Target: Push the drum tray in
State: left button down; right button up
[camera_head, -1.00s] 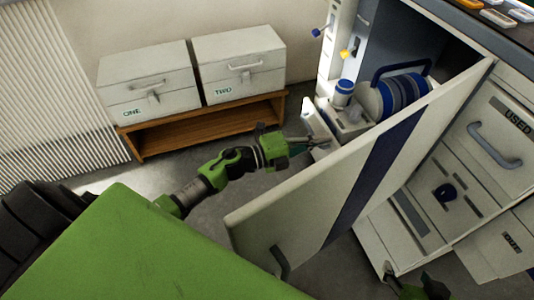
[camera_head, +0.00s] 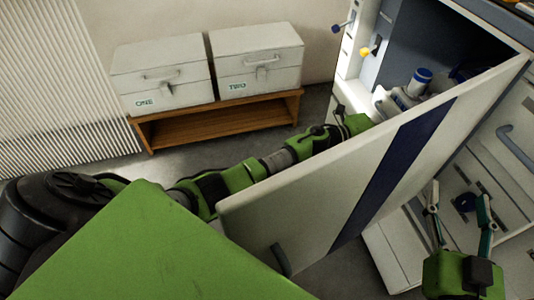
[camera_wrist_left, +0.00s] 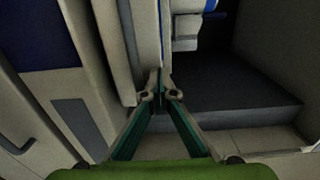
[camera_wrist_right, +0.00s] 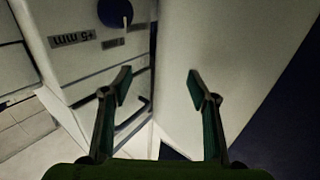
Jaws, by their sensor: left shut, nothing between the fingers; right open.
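The drum tray (camera_head: 382,100) is inside the open tall cabinet, largely hidden behind the white door (camera_head: 300,205). A bottle with a blue cap (camera_head: 418,82) stands on it. The drum behind is mostly in shadow and hidden. My left arm reaches behind the door towards the tray; the fingertips are hidden in the head view. In the left wrist view my left gripper (camera_wrist_left: 158,95) is shut and empty, its tips at or close to a pale upright panel (camera_wrist_left: 143,50); contact is unclear. My right gripper (camera_head: 460,195) is open and empty in front of the cabinet drawers.
The open door with a dark blue stripe juts out between my arms. White boxes ONE (camera_head: 160,75) and TWO (camera_head: 257,62) stand on a wooden bench (camera_head: 215,125) by the wall. A dark knob (camera_wrist_right: 115,12) shows in the right wrist view. Floor is free before the bench.

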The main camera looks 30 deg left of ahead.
pick_arm(q)
jog(key=shift+w+d, duration=0.45)
jog(key=shift+r, duration=0.2)
jog(key=shift+w, duration=0.1)
pick_arm(e)
jog(key=r, duration=0.1)
jog(key=r+t, duration=0.1)
jog(key=r, duration=0.1)
jog(key=shift+s+a+r+t, duration=0.15)
jog(key=shift+s+a+t, duration=0.05)
jog(key=shift+a+t, duration=0.1)
